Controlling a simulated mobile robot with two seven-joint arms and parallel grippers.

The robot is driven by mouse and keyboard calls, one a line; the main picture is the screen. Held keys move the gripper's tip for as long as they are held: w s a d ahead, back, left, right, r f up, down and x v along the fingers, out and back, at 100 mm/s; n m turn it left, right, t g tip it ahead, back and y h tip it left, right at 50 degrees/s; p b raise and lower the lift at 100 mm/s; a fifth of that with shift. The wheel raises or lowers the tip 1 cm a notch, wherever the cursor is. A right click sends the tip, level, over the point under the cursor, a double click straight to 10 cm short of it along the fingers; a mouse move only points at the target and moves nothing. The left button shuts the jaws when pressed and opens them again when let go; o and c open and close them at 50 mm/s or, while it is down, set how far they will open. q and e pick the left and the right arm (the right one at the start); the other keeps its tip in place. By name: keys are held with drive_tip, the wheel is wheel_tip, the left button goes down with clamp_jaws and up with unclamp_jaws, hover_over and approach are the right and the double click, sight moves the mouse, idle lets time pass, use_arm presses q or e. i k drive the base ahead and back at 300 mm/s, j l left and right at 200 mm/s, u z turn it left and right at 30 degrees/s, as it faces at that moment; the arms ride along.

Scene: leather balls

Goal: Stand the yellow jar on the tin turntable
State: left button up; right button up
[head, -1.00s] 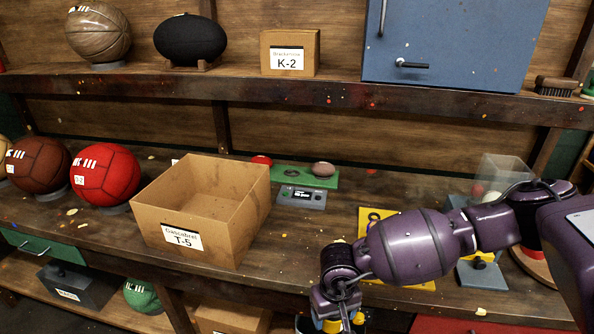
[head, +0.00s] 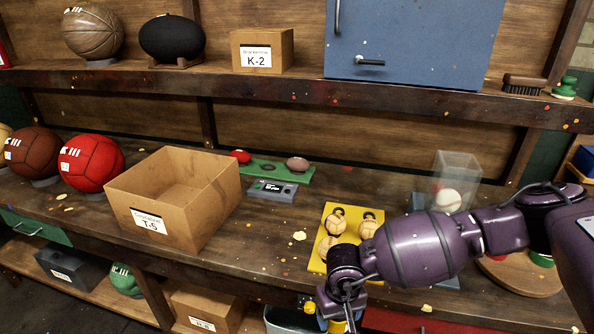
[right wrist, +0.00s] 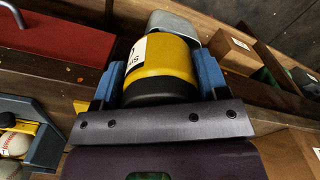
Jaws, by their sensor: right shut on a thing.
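My right gripper (right wrist: 160,85) is shut on the yellow jar (right wrist: 160,62), which has a dark band at its near end and a white label. The jar sits between the blue fingers in the right wrist view. In the head view the right gripper (head: 337,318) hangs at the bench's front edge, with only a little of the yellow jar (head: 338,327) showing at the bottom border. I cannot make out a tin turntable for certain. A round wooden board (head: 523,281) at the right is partly behind my right arm. My left gripper is not in view.
An open cardboard box (head: 180,227) stands on the bench. A yellow panel with balls (head: 318,262) lies near my right arm. A clear case with a baseball (head: 455,170) stands behind it. A grey tub (head: 287,322) is below the front edge. Bench between box and panel is mostly clear.

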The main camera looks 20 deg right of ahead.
sight(522, 269)
drive_tip(key=k+l, duration=0.15)
drive_tip(key=l, duration=0.2)
drive_tip(key=k+l, duration=0.15)
drive_tip(key=l, duration=0.2)
drive_tip(key=k+l, duration=0.15)
drive_tip(key=l, duration=0.2)
drive_tip(key=k+l, duration=0.15)
drive_tip(key=l, duration=0.2)
